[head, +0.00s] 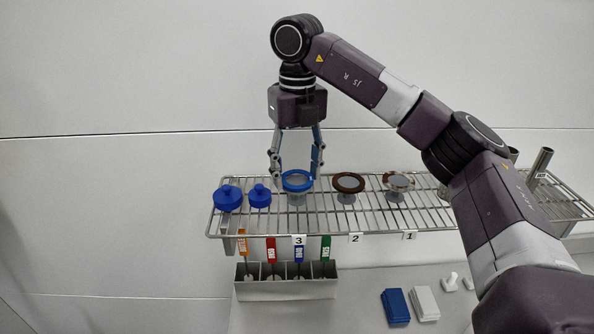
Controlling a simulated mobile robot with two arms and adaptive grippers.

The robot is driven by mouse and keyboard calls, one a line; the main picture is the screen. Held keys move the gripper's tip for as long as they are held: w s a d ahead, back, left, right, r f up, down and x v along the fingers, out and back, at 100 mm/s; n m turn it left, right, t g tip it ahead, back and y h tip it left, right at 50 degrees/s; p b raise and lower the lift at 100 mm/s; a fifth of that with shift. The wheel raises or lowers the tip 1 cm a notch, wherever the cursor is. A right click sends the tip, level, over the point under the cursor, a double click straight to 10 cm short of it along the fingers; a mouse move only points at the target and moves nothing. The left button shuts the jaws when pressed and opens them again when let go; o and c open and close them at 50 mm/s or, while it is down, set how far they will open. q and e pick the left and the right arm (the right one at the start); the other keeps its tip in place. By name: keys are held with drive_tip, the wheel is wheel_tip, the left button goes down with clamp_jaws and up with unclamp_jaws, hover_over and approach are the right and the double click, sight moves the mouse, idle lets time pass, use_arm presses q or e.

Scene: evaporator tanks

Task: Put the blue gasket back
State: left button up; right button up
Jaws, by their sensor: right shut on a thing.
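The blue gasket (297,174) is a ring at the tag 3 position on the wire rack. My right gripper (298,177) points straight down with a finger on each side of the ring and is shut on it. The ring is level, right at the top of a pale round fitting (297,199); I cannot tell whether it rests on it or is held just above. My left gripper is out of view.
Below are a metal holder (287,289) with coloured tags, and blue (396,307) and white blocks (425,304).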

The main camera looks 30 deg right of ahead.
sight(297, 179)
drive_tip(key=shift+f, duration=0.25)
drive_tip(key=shift+f, duration=0.1)
drive_tip(key=shift+f, duration=0.15)
drive_tip(key=o, duration=0.7)
drive_tip(key=shift+o, duration=0.2)
wheel_tip(297, 179, up, 13)
drive_tip(key=shift+f, duration=0.2)
idle(0.4)
drive_tip(key=shift+f, duration=0.1)
